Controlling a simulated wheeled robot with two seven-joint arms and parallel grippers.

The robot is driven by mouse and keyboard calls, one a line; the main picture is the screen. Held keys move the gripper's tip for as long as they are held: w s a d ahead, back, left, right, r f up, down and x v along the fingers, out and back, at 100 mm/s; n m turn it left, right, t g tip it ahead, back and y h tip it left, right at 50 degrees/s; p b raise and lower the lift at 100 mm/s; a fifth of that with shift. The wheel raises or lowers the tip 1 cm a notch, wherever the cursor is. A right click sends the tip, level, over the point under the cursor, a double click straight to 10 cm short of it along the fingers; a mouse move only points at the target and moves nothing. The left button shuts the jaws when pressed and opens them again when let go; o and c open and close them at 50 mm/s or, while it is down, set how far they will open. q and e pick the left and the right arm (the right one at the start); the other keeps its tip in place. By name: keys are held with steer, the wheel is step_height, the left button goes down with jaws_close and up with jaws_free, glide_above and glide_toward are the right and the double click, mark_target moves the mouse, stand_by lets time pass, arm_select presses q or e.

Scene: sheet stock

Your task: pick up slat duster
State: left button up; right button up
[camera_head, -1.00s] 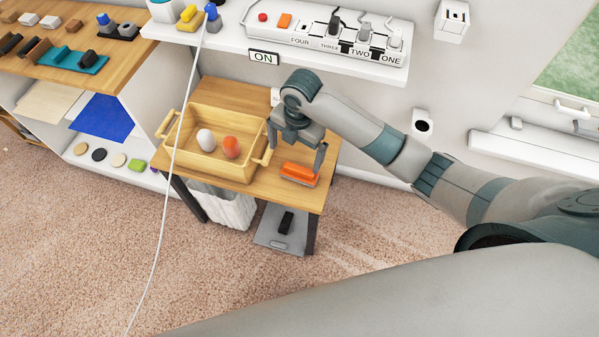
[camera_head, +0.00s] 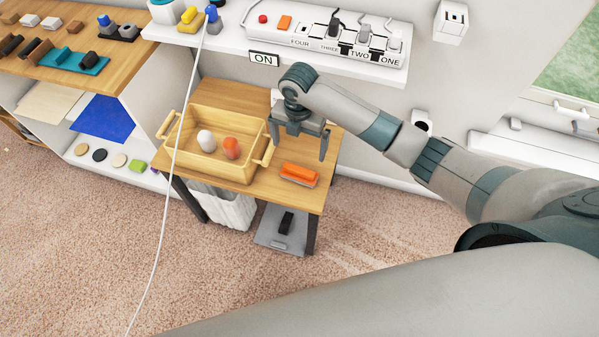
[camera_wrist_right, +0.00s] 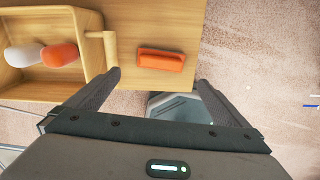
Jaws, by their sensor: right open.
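My left gripper is not in view.
The wooden tray (camera_head: 214,171), holding a white and an orange egg-shaped thing, stands close left of the duster. A white shelf with a power strip (camera_head: 345,38) is above and behind. A white cord (camera_head: 165,200) hangs across the left. The table's front edge is near the duster.

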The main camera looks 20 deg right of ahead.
mark_target(300, 167)
step_height(300, 167, down, 9)
steer(key=shift+f+p, duration=0.15)
steer(key=shift+p, duration=0.55)
steer(key=shift+f, duration=0.1)
steer(key=shift+f, duration=0.25)
steer(key=shift+d+f+p, duration=0.15)
steer(key=shift+f+p, duration=0.2)
steer(key=shift+f, duration=0.8)
steer(key=shift+d+f+p, duration=0.1)
steer(key=shift+f+p, duration=0.2)
steer(key=shift+f, duration=0.8)
steer(key=shift+w, duration=0.1)
steer(key=c, duration=0.7)
